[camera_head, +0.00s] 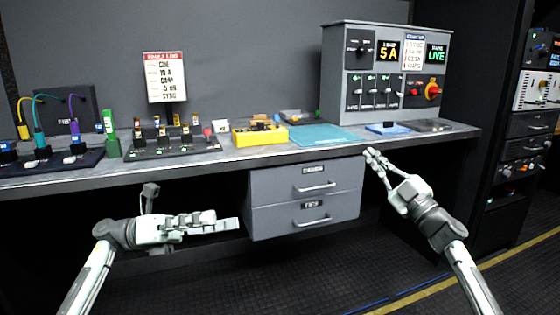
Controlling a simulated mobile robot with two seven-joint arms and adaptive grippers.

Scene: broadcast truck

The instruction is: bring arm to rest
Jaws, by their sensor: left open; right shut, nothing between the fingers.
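My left gripper (194,208) is open and empty at the lower left, in front of the bench and below its top. One finger points right and another part sticks up. My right gripper (373,157) is shut with nothing in it. Its fingertips point up and left, just in front of the bench edge, right of the drawers. Both forearms come in from the bottom corners. Neither gripper visibly holds or touches anything.
The bench (225,158) spans the view, with a drawer unit (275,200) under it. On it are a yellow tray (258,137), a teal mat (322,135), a grey control panel (385,72) and several cables. An equipment rack (525,130) stands right. The floor in front is clear.

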